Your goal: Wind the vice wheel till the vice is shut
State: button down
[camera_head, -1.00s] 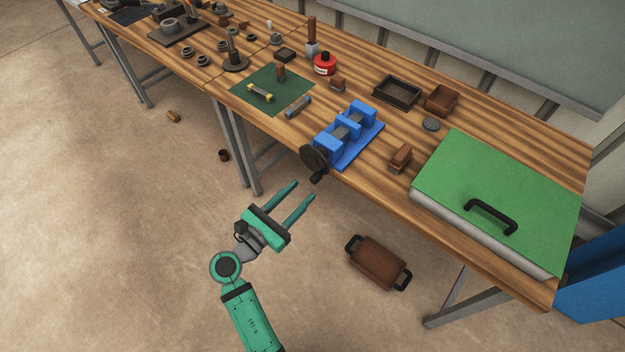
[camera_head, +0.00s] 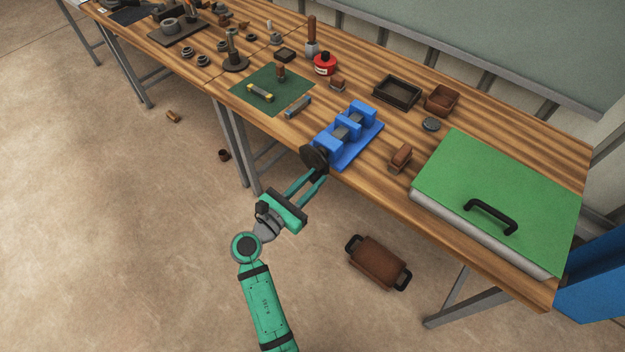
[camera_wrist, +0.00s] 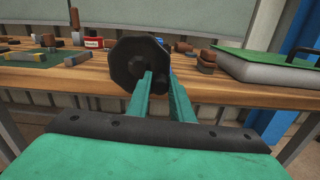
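The blue vice (camera_head: 348,128) stands at the table's front edge, with gaps between its blue blocks. Its dark round wheel (camera_head: 314,158) faces out over the edge, and fills the middle of the wrist view (camera_wrist: 135,70). My green gripper (camera_head: 320,172) reaches up from the front to the lower right of the wheel. Its fingers are drawn close together with a narrow gap, around the place of the wheel's small handle.
A green-lidded case (camera_head: 490,190) and a small brown block (camera_head: 401,157) stand right of the vice. A green mat (camera_head: 265,90) with small parts lies left. A brown handled box (camera_head: 378,263) is on the floor below the table.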

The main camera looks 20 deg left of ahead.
aim_at(303, 159)
jog(key=shift+m, duration=0.3)
jog(key=shift+a+f+m, duration=0.15)
jog(key=shift+f+m, duration=0.3)
jog(key=shift+m, duration=0.75)
jog(key=a+m, duration=0.1)
jog(key=m, duration=0.4)
jog(key=w+a+f+m, duration=0.1)
jog(key=a+m, duration=0.1)
jog(key=m, duration=0.4)
jog(key=a+m, duration=0.2)
jog(key=m, duration=0.4)
jog(key=shift+w+f, duration=0.25)
jog(key=shift+w, duration=0.15)
jog(key=m, duration=0.3)
jog(key=shift+w+a+r+m, duration=0.15)
jog(key=shift+a+r+m, duration=0.2)
jog(key=shift+a+m, duration=0.05)
jog(key=shift+w+a+r+m, duration=0.15)
jog(key=shift+r+m, duration=0.1)
jog(key=shift+m, duration=0.6)
jog(key=shift+s+a+r+m, duration=0.1)
jog(key=shift+a+r+m, duration=0.1)
jog(key=shift+m, duration=0.65)
